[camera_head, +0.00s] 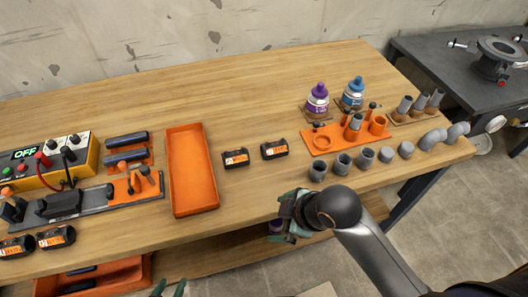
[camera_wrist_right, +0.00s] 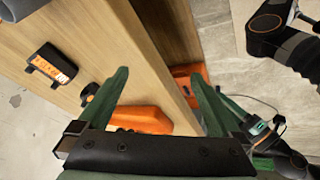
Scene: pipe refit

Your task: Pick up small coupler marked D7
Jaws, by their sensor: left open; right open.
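No marking D7 is legible, so I cannot tell which piece is the small coupler. Short grey hollow fittings stand at the table's front right, among them a left one (camera_head: 318,172), a middle one (camera_head: 343,164) and a right one (camera_head: 365,157). Two black pieces with orange labels, a left one (camera_head: 235,158) and a right one (camera_head: 274,150), lie mid-table. My right gripper (camera_head: 285,212) is open and empty at the front edge, left of and nearer than the grey fittings. Its spread green fingers (camera_wrist_right: 160,92) show in the right wrist view. Only green tips of my left gripper (camera_head: 168,287) show, open, at the bottom edge.
An orange tray (camera_head: 192,190) lies empty left of the black pieces. An orange rack (camera_head: 322,143) and two bottles, purple (camera_head: 317,100) and blue (camera_head: 354,93), stand behind the grey fittings. Grey elbows (camera_head: 432,138) lie at the right end. The back middle of the table is clear.

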